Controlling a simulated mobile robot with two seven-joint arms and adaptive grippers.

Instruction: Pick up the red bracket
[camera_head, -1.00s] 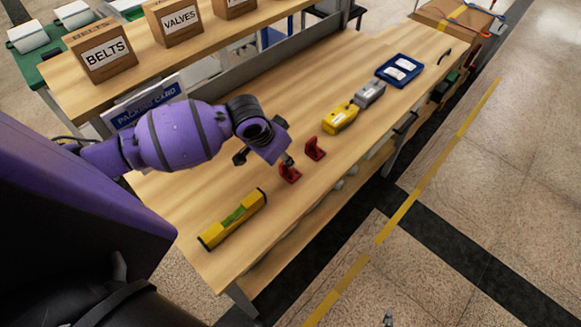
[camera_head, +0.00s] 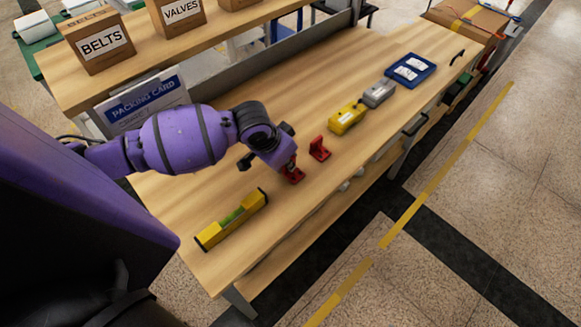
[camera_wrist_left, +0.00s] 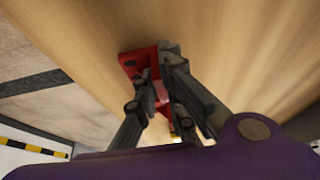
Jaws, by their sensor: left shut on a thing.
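Two red brackets are on the wooden bench in the head view. The nearer red bracket (camera_head: 294,178) is at the tip of my left gripper (camera_head: 289,168), partly hidden by it. In the left wrist view, my left gripper (camera_wrist_left: 160,88) is shut on this red bracket (camera_wrist_left: 138,62), with the fingers on its upright part. Its base appears to be on or very close to the bench top. The other red bracket (camera_head: 319,149) stands a little farther along the bench, apart from the gripper. My right gripper is not in view.
A yellow spirit level (camera_head: 231,219) lies nearer on the bench (camera_head: 210,190). Beyond the brackets are a yellow device (camera_head: 346,117), a grey device (camera_head: 378,93) and a blue tray (camera_head: 410,70). A packing card sign (camera_head: 145,98) stands at the back.

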